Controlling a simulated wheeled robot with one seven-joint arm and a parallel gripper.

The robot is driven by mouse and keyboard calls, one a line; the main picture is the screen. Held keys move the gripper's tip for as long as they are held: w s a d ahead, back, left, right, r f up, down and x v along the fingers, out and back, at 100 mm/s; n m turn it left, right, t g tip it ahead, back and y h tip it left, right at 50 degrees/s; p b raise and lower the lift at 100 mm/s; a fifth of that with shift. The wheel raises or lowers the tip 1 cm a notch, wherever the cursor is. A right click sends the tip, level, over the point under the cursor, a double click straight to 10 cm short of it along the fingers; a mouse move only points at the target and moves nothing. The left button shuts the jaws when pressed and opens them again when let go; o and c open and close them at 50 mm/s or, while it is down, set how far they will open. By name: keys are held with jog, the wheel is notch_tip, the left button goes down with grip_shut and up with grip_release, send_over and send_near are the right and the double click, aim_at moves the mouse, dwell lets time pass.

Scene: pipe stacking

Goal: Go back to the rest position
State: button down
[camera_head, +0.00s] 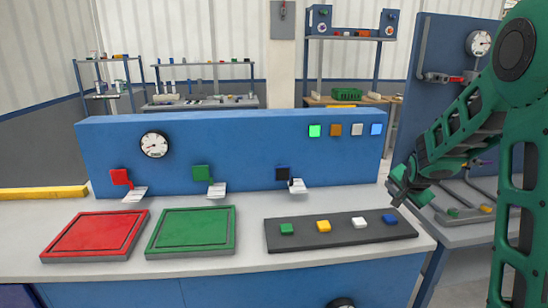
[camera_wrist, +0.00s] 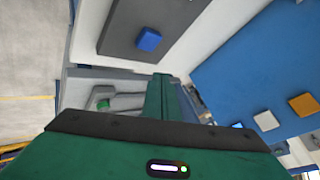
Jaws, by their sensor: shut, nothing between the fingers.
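My green arm comes in from the right in the head view. My gripper (camera_head: 398,188) is shut and empty at the right end of the workbench (camera_head: 350,270), just right of the dark strip (camera_head: 340,238). In the wrist view my gripper's green fingers (camera_wrist: 162,95) are together, with nothing between them. The blue block also shows in the wrist view (camera_wrist: 149,39).
A red tray (camera_head: 96,235) and a green tray (camera_head: 190,232) lie on the left of the bench. A blue panel (camera_head: 230,140) with a gauge and several lit squares stands behind. A side table (camera_head: 462,233) with pipes is at the right, below my arm.

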jog(key=s+a+r+n+g+y, duration=0.1)
jog(key=s+a+n+g, duration=0.1)
jog(key=s, duration=1.2)
jog(key=s+a+r+n+g+y, duration=0.1)
jog(key=s+a+n+g, duration=0.1)
jog(key=s, duration=1.3)
jog(key=s+a+r+n+g+y, duration=0.1)
jog(key=s+a+n+g, duration=0.1)
jog(key=s, duration=1.2)
jog(key=shift+s+a+n+g+y, duration=0.15)
jog(key=shift+a+n+g+y, duration=0.2)
jog(key=shift+a+g, duration=0.6)
jog(key=shift+d, duration=0.1)
